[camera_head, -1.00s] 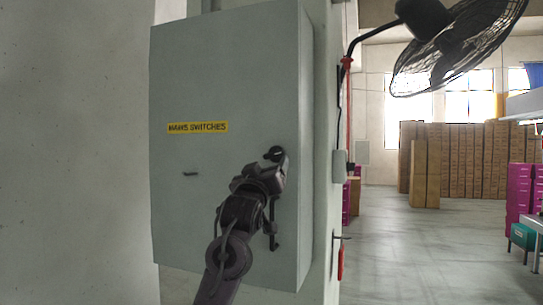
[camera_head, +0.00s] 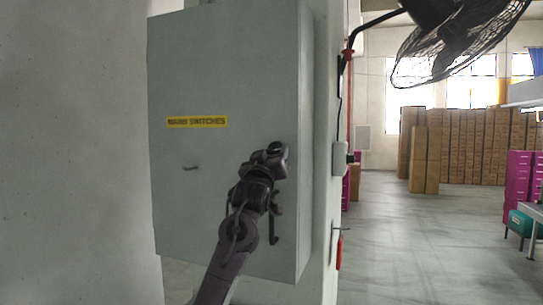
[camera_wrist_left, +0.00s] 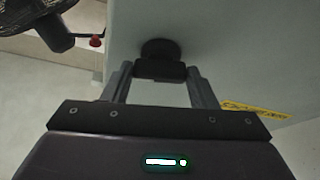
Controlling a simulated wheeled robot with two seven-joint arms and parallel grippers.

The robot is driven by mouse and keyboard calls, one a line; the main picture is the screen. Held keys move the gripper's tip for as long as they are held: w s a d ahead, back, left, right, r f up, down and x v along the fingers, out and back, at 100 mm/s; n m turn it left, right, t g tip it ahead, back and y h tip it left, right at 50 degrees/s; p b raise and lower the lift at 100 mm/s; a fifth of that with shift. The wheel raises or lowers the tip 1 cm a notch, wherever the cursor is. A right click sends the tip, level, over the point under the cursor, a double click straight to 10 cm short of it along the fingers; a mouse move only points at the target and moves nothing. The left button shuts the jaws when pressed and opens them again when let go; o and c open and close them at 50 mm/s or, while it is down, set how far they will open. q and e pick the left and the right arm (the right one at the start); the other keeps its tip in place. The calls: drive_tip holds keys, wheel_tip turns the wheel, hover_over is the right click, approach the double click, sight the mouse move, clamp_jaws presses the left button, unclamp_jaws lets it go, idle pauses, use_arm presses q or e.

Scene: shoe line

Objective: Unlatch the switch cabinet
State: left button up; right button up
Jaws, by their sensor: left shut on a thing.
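The grey switch cabinet (camera_head: 215,85) hangs on the wall with its door closed, bearing a yellow "MAINS SWITCHES" label (camera_head: 197,122). My left gripper (camera_head: 275,154) is at the right part of the door, over the upper black latch knob, which it mostly hides in the head view. In the left wrist view the black latch knob (camera_wrist_left: 160,69) has a round base against the door and a bar between my two fingers, which are shut on it. A lower black handle (camera_head: 274,228) shows just right of my forearm. My right gripper is not in view.
A black fan (camera_head: 450,45) hangs at upper right. Stacked brown boxes (camera_head: 465,145) stand far back. The floor right of the cabinet is open.

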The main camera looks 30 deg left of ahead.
use_arm(q)
drive_tip(key=shift+a+f+m+h+b, duration=0.15)
drive_tip(key=shift+m+h+b, duration=0.4)
drive_tip(key=shift+m, duration=0.55)
drive_tip(key=shift+c, duration=0.3)
drive_tip(key=m+t+h, duration=0.1)
drive_tip(key=m, duration=0.1)
drive_tip(key=shift+m+h, duration=0.25)
drive_tip(key=shift+m, duration=0.15)
drive_tip(key=o, duration=1)
